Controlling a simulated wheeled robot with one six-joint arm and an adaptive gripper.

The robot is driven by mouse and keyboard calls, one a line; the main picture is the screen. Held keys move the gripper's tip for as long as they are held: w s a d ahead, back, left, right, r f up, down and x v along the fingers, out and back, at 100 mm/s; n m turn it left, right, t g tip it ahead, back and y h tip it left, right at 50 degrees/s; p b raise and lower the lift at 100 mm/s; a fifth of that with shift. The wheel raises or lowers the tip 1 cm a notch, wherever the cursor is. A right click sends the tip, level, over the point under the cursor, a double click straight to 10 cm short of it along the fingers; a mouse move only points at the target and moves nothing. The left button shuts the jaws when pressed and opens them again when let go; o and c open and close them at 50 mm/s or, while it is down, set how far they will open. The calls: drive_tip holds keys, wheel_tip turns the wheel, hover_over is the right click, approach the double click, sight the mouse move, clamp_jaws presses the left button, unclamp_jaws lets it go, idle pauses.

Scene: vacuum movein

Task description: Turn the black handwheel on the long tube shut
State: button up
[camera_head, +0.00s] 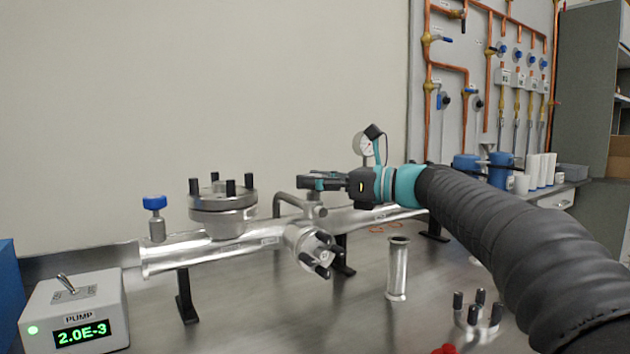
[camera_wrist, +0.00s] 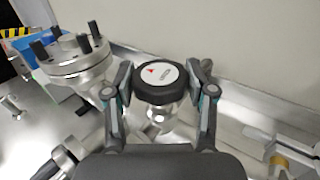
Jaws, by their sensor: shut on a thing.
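The black handwheel (camera_wrist: 148,93), with a white cap bearing a red arrow and small print, sits between the two fingers of my gripper (camera_wrist: 160,82) in the wrist view. My gripper is shut on it, one finger at each side. In the head view my gripper (camera_head: 318,183) reaches in from the right above the long steel tube (camera_head: 205,250). There the handwheel is hard to tell apart from the dark fingers. A metal valve body (camera_head: 316,210) shows just below.
A bolted flange (camera_head: 222,205) and a blue knob (camera_head: 154,203) stand on the tube to the left. An angled port (camera_head: 312,250) points forward. A pump box (camera_head: 75,315) reads 2.0E-3. A gauge (camera_head: 363,144) stands behind my gripper. A loose steel tube (camera_head: 397,270) stands in front.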

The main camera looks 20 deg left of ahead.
idle(0.4)
drive_tip(key=o, duration=1.2)
drive_tip(key=shift+c, duration=0.2)
drive_tip(key=s+d, duration=0.1)
drive_tip(key=d, duration=1.1)
